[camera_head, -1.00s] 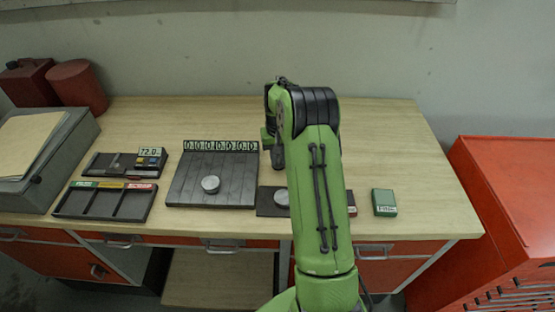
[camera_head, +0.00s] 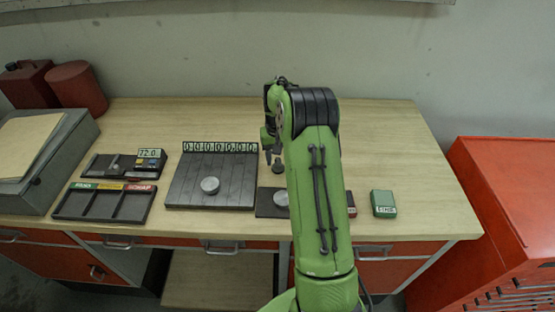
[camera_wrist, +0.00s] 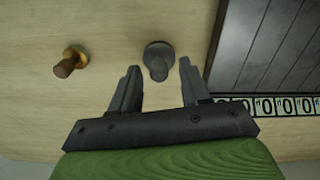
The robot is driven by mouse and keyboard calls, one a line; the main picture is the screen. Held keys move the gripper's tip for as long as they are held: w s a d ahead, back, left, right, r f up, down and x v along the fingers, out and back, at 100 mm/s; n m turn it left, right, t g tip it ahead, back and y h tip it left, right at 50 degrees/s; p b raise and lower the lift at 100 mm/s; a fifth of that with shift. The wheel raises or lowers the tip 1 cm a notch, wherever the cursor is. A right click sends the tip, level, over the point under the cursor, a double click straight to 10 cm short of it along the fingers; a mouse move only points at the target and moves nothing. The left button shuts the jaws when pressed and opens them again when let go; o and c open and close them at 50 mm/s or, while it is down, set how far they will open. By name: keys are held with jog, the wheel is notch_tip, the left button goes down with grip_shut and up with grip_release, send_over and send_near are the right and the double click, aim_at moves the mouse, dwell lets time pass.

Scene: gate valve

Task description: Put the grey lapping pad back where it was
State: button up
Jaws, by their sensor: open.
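The grey lapping pad (camera_wrist: 158,60) is a round grey disc with a dark upright knob. It stands on the bare wooden bench and also shows in the head view (camera_head: 278,169), close to the right edge of the slotted plate. My gripper (camera_wrist: 160,72) is open and empty. In the wrist view its two fingertips lie to either side just short of the knob, apart from it. In the head view my gripper (camera_head: 271,154) is just above and left of the pad. A second pad with a brass base and brown knob (camera_wrist: 70,62) stands apart; my arm hides it in the head view.
The slotted dark plate (camera_head: 228,175) carries a silver disc (camera_head: 210,185) and a row of number tags. A smaller dark plate (camera_head: 265,207) bears another disc (camera_head: 282,199). A green box (camera_head: 383,203) stands right, compartment trays (camera_head: 105,204) left.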

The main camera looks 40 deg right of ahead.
aim_at(277, 159)
notch_tip(277, 159, up, 11)
jog(key=p, duration=0.1)
jog(key=s+a+r+n+t, duration=0.15)
jog(key=s+a+r, duration=0.25)
jog(key=a+r, duration=0.4)
jog(key=s+a+r+n+t+h, duration=0.1)
jog(key=s+a+r, duration=0.4)
jog(key=s+a, duration=0.25)
jog(key=s+a+f+n+t, duration=0.1)
jog(key=s+a, duration=0.2)
jog(key=s, duration=0.4)
jog(key=s+a+f+n+t+y, duration=0.1)
jog(key=s+a+f+t, duration=0.1)
jog(key=s, duration=0.6)
jog(key=shift+s+a+f+n, duration=0.25)
jog(key=shift+a+n, duration=0.1)
jog(key=shift+a, duration=0.35)
jog(key=shift+s+r, duration=0.1)
